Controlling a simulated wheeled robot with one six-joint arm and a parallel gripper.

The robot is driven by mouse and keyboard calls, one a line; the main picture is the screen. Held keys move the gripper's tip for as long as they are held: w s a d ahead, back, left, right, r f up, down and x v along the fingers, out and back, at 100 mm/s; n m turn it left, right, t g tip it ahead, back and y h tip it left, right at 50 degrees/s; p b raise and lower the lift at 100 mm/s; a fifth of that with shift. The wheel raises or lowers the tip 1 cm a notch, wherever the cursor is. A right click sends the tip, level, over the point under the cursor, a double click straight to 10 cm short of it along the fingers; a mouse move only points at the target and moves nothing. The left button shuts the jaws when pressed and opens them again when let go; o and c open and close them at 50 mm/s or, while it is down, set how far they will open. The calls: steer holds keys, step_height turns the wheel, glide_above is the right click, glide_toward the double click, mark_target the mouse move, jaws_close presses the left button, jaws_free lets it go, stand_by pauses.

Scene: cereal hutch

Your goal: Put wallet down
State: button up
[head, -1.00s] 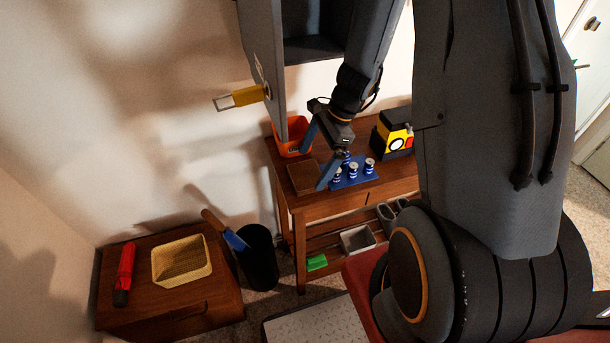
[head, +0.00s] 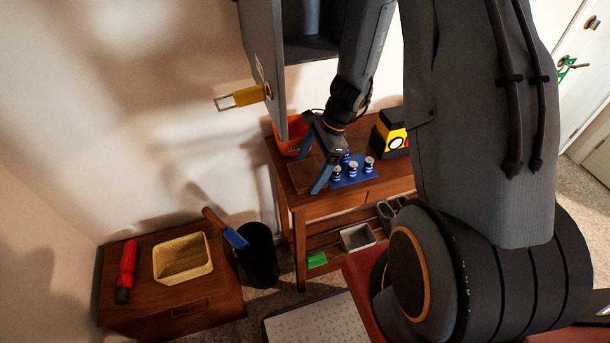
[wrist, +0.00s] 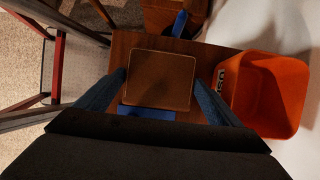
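The wallet (head: 303,176) is a flat brown square lying on the wooden table (head: 345,205), left of a blue tray. My gripper (head: 307,174) is low over it, with its two blue fingers spread wide. In the wrist view the wallet (wrist: 160,80) shows between the fingertips of my gripper (wrist: 160,77), one at each side edge. The fingertips look very close to its edges; I cannot tell whether they touch.
An orange bin (wrist: 265,95) stands close beside the wallet. The blue tray (head: 352,180) holds several small cans. A yellow and black object (head: 393,135) is at the table's right. A grey cabinet door (head: 262,65) hangs open above. A low cabinet carries a yellow basket (head: 183,258).

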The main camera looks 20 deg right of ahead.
mark_target(309, 172)
steer(key=c, duration=0.6)
step_height(309, 172, up, 10)
steer(key=b, duration=0.1)
stand_by(0.3)
steer(key=shift+r, duration=0.1)
